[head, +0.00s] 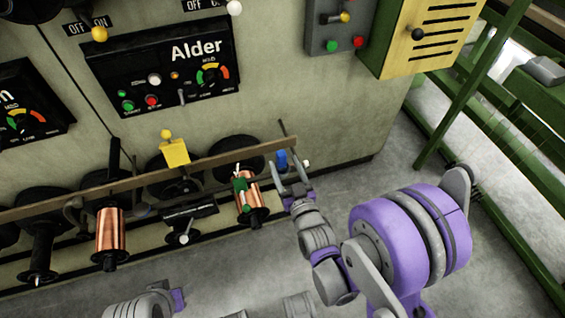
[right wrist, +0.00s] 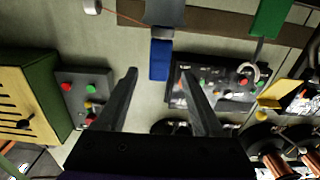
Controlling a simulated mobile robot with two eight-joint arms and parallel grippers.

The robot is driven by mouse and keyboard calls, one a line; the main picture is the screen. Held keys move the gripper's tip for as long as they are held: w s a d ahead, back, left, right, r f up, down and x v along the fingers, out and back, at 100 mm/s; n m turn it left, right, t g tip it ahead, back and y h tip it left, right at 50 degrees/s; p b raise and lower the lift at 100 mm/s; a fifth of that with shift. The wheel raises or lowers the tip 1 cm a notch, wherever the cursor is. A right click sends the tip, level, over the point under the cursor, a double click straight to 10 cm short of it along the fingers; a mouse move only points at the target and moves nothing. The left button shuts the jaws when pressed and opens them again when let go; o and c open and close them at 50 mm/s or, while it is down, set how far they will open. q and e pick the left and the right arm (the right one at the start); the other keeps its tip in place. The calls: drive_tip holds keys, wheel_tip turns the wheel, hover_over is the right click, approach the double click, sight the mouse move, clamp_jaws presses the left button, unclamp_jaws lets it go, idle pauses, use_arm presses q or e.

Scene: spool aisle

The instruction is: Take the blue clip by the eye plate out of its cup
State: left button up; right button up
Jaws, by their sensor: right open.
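The blue clip (head: 281,160) is a small blue block at the right end of the long wooden rail in the head view. In the right wrist view the blue clip (right wrist: 160,60) hangs upright in the picture below a grey holder (right wrist: 165,12), which looks like its cup. My right gripper (head: 290,164) is open, its fingers pointing at the clip. In the right wrist view the clip lies between the lines of the two fingers, at and beyond their tips, apart from both. I cannot make out the eye plate for sure. My left gripper is not in view.
The wooden rail (head: 150,178) runs along the machine front. A copper spool (head: 110,232) and another with a green piece (head: 240,185) hang below it. The Alder panel (head: 165,68) is above. A yellow vented box (head: 425,38) stands upper right. Floor right of the machine is clear.

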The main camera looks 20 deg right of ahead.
sight(280, 151)
drive_tip(key=w, duration=0.7)
drive_tip(key=shift+r, duration=0.1)
clamp_jaws()
